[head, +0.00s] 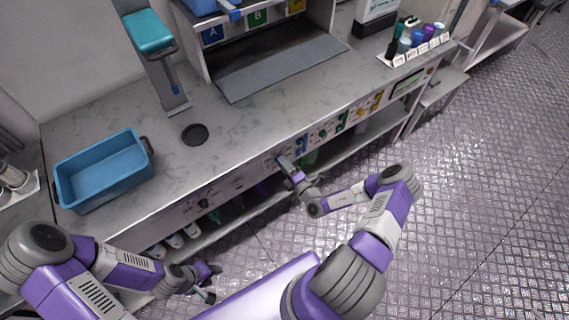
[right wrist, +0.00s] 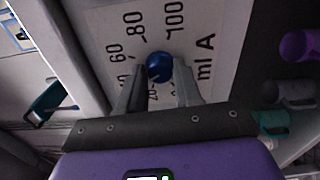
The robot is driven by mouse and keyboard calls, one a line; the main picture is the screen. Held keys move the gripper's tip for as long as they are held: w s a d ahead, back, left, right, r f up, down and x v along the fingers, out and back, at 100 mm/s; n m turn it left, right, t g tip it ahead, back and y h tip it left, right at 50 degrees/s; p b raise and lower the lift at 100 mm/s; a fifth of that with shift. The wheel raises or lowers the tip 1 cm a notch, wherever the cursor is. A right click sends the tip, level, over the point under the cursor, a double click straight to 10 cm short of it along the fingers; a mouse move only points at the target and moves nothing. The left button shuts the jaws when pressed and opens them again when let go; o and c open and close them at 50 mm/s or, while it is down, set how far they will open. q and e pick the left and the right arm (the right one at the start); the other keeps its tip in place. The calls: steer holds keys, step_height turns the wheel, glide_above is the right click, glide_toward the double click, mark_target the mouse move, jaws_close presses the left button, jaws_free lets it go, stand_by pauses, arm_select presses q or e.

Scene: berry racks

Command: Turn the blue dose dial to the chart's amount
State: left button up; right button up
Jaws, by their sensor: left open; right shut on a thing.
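The blue dose dial (right wrist: 159,66) shows in the right wrist view as a round knob on a white scale plate (right wrist: 96,20) marked 60, 80, 100 and "ml A"; lower marks are partly covered by the fingers. My right gripper (right wrist: 160,82) is shut on the dial, one finger on each side. The dial's pointer cannot be made out. In the head view my right gripper (head: 284,162) reaches the counter's front panel and hides the dial. My left gripper (head: 211,283) is open and empty, low in front of the counter. No chart amount is readable.
A blue bin (head: 103,172) and a dark round disc (head: 195,134) are on the counter (head: 250,118). A teal-topped stand (head: 148,33) is behind. A rack (head: 416,55) of coloured cups stands at right. Mugs (right wrist: 299,45) sit below the panel. The floor at right is clear.

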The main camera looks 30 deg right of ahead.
steer(key=m, duration=0.9)
steer(key=shift+a, duration=0.15)
steer(key=shift+m, duration=0.4)
steer(key=o, duration=1)
steer(key=s, duration=0.5)
steer(key=s+p, duration=0.1)
steer(key=s, duration=0.1)
steer(key=shift+s+d, duration=0.35)
